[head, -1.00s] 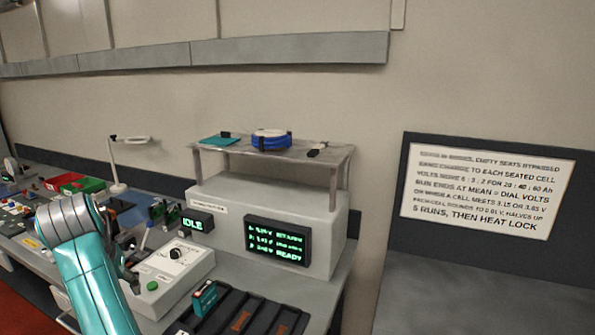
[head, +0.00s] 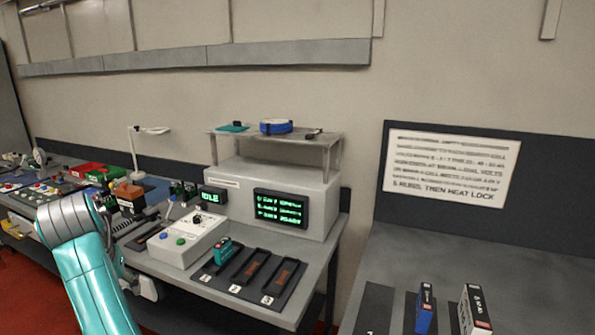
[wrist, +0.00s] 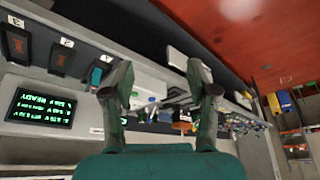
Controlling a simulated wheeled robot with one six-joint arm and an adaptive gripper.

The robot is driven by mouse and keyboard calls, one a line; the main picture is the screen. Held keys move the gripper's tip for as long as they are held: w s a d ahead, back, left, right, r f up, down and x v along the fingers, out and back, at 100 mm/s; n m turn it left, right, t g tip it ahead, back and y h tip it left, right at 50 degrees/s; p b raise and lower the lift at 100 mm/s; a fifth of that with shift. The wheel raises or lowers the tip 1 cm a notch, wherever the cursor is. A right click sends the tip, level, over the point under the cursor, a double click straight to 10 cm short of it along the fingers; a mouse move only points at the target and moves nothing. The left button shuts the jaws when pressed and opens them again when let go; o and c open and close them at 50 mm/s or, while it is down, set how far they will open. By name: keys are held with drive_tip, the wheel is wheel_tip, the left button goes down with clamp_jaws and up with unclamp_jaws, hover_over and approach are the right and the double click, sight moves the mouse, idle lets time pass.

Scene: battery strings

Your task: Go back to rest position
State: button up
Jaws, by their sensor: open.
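My gripper (wrist: 160,82) shows in the wrist view with its two dark fingers spread apart and nothing between them. In the head view my teal arm (head: 88,265) rises at the lower left, in front of the bench, and mostly hides the gripper. The grey control box (head: 188,240) with a dial and buttons stands on the bench to the right of the arm. Beside it is a dark tray (head: 231,295) with numbered slots. A teal cell (head: 224,252) stands in its left slot; the other two look empty.
A grey cabinet (head: 236,187) with a lit green display (head: 281,208) stands behind the tray, under a small shelf. Red floor (wrist: 225,35) is open beside the benches.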

drive_tip(key=w+d+f+t, duration=0.1)
drive_tip(key=d+f, duration=0.7)
drive_tip(key=f, duration=0.5)
drive_tip(key=w+d+f+t, duration=0.1)
drive_tip(key=w+d+f, duration=0.1)
drive_tip(key=d+f, duration=0.75)
drive_tip(key=s+d+f+m+t+y, duration=0.1)
drive_tip(key=s+d+f, duration=0.5)
drive_tip(key=d+f, duration=0.3)
drive_tip(key=s+d+f+t, duration=0.2)
drive_tip(key=s+d+f, duration=0.4)
drive_tip(key=d+f, duration=0.25)
drive_tip(key=s+d+m+t, duration=0.1)
drive_tip(key=s+d, duration=0.6)
drive_tip(key=s, duration=0.2)
drive_tip(key=s+d+m+t, duration=0.1)
drive_tip(key=s+d+t, duration=0.1)
drive_tip(key=s+d, duration=0.65)
drive_tip(key=s+d+r+t+h, duration=0.1)
drive_tip(key=s+d+r, duration=0.1)
drive_tip(key=s+r, duration=0.7)
drive_tip(key=s+d+r+m+t+h, duration=0.1)
drive_tip(key=s+d+r, duration=0.1)
drive_tip(key=s+r, duration=0.8)
drive_tip(key=shift+s+d+r+t+h, duration=0.15)
drive_tip(key=shift+s+d+t+h, duration=0.15)
drive_tip(key=shift+s+d+t, duration=0.1)
